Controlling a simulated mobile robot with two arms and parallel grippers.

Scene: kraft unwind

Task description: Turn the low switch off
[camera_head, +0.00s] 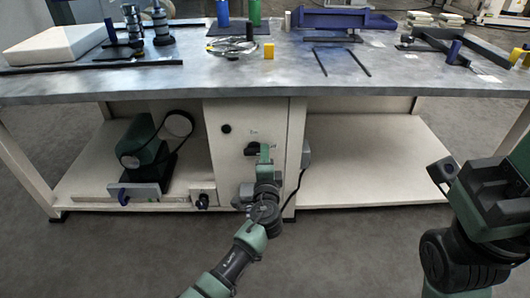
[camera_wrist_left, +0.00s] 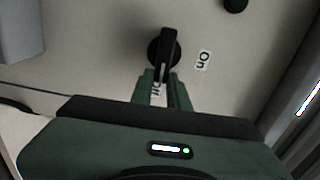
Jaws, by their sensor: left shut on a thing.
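The low switch is a black rotary knob (camera_head: 251,149) on the front of the cream cabinet under the bench; it also shows in the left wrist view (camera_wrist_left: 165,44). My left gripper (camera_head: 265,152) is at the knob, its green fingers (camera_wrist_left: 160,82) shut on the lower end of the handle. The handle is nearly upright in the wrist view, with its white-marked end toward a label between the fingers. That label, seemingly "Off" (camera_wrist_left: 156,91), is partly covered. The "On" label (camera_wrist_left: 203,60) is clear to the right. My right gripper (camera_head: 490,196) is at the right, away from the bench.
A green machine with a belt (camera_head: 147,150) stands on the left lower shelf. The right lower shelf (camera_head: 365,160) is empty. The bench top (camera_head: 190,72) overhangs the cabinet. A grey box (camera_head: 306,153) is on the cabinet's right side.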

